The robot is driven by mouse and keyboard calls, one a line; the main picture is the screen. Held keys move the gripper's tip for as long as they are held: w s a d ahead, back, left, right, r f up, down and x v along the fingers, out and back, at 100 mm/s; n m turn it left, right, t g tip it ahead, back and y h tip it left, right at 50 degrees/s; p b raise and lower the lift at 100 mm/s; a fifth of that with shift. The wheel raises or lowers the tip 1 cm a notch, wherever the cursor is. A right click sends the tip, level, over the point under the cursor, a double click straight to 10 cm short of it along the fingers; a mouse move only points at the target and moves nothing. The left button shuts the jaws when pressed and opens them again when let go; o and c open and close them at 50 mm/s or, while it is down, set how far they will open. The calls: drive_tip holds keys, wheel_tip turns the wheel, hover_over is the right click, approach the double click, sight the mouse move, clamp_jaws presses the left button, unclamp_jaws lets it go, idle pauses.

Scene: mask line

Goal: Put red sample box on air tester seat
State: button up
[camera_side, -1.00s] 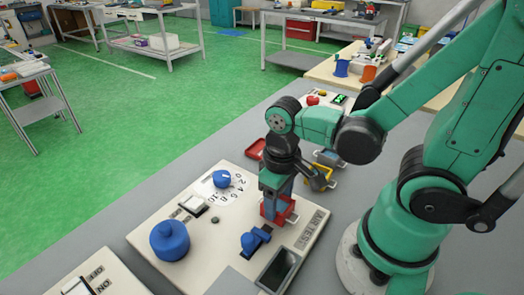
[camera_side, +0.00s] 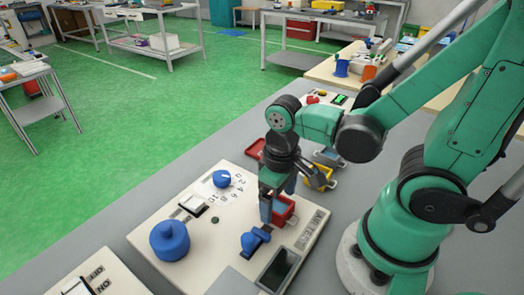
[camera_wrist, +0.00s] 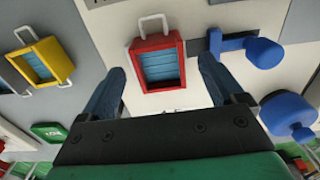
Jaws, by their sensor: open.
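The red sample box (camera_side: 284,209) rests on the cream air tester panel (camera_side: 313,238), next to its printed label. In the wrist view the red sample box (camera_wrist: 160,68) is upright, with a blue inside and a white handle on its far side. My gripper (camera_side: 277,203) is open, its dark blue fingers low over the panel, one on either side of the box. In the wrist view gaps show between the box and both fingertips. The seat surface under the box is hidden, so I cannot tell how exactly the box sits on it.
A blue slider knob (camera_side: 250,242) stands close in front of the box. A large blue knob (camera_side: 170,241), a blue dial (camera_side: 221,179) and a dark screen (camera_side: 278,271) are also on the panel. A yellow box (camera_side: 320,177) and a red tray (camera_side: 254,149) lie behind.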

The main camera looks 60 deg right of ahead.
sight(278, 204)
wheel_tip(278, 204, up, 11)
drive_tip(key=w+d+f+t, duration=0.1)
drive_tip(key=w+t, duration=0.5)
drive_tip(key=t, duration=0.1)
drive_tip(key=shift+w+d+f, duration=0.3)
drive_tip(key=shift+w+d, duration=0.05)
